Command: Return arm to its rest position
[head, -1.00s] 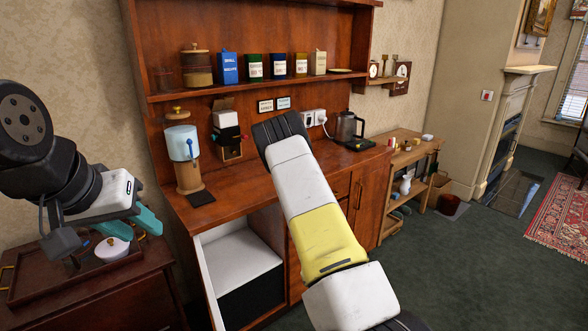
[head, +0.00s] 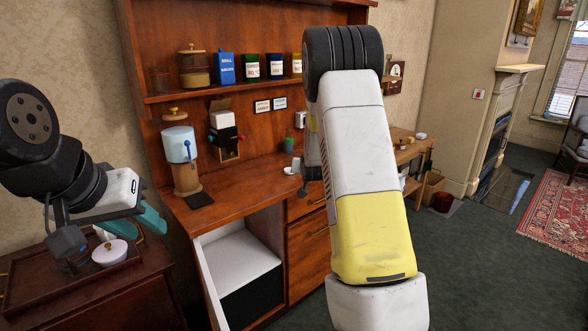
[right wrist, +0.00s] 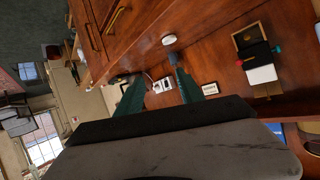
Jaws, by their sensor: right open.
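My right arm (head: 370,190), white and yellow with a black ribbed joint at its upper end, stands large across the middle of the head view. Its gripper is mostly hidden behind it there. In the right wrist view my right gripper (right wrist: 153,78) shows two teal fingers spread apart, with nothing between them. The wooden counter lies beyond the fingers. My left gripper (head: 132,224), with teal fingers, hangs at the left over the small dark cabinet. Its fingers are seen from the side and partly hidden, so its opening is unclear.
A small white cup (head: 296,165) stands on the wooden counter (head: 240,182). A blue-topped dispenser (head: 180,145) stands further left. Canisters line the shelf above. A lidded pink-white pot (head: 110,252) sits on a tray below my left gripper. Green floor is open at the right.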

